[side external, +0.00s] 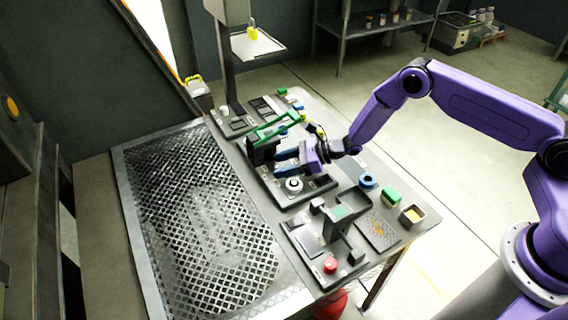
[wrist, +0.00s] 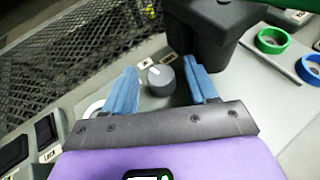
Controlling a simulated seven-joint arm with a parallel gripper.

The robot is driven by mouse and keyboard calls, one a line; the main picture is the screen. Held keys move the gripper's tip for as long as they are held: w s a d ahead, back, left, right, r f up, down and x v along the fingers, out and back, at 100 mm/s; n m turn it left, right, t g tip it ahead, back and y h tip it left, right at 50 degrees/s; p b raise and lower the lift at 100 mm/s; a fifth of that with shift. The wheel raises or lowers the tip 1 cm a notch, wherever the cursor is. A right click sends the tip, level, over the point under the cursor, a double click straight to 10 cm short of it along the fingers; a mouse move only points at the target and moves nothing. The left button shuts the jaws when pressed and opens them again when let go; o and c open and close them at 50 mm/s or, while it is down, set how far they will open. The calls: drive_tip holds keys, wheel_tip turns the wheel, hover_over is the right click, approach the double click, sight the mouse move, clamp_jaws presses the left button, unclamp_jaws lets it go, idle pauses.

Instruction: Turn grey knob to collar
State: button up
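The grey knob (wrist: 161,81) shows in the wrist view on a light grey panel, with a pale mark on the upper left of its top. My gripper (wrist: 160,67) has two blue fingers, spread apart, one on each side of the knob. Gaps show between the knob and both fingers, so it is not gripped. In the side view my gripper (side external: 279,163) is low over the panel, and I cannot make out the knob there. A white ring (wrist: 93,109) lies left of the left finger, partly hidden; I cannot tell whether it is the collar.
A dark block (wrist: 213,32) stands close beyond the right finger. In the side view a green bar (side external: 277,130) is behind my gripper and a white-ringed dial (side external: 293,185) is in front. A perforated plate (side external: 200,220) lies left.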

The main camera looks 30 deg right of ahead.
drive_tip(key=c, duration=1)
drive_tip(key=shift+n+g+y, duration=0.3)
drive_tip(key=n+g, duration=0.1)
drive_tip(key=n+g+y, duration=0.1)
drive_tip(key=n+g, duration=0.1)
drive_tip(key=shift+w+d+g, duration=0.15)
drive_tip(key=shift+w+g, duration=0.15)
drive_tip(key=shift+w+n+g, duration=0.15)
drive_tip(key=shift+n+g, duration=1.65)
drive_tip(key=shift+g, duration=0.2)
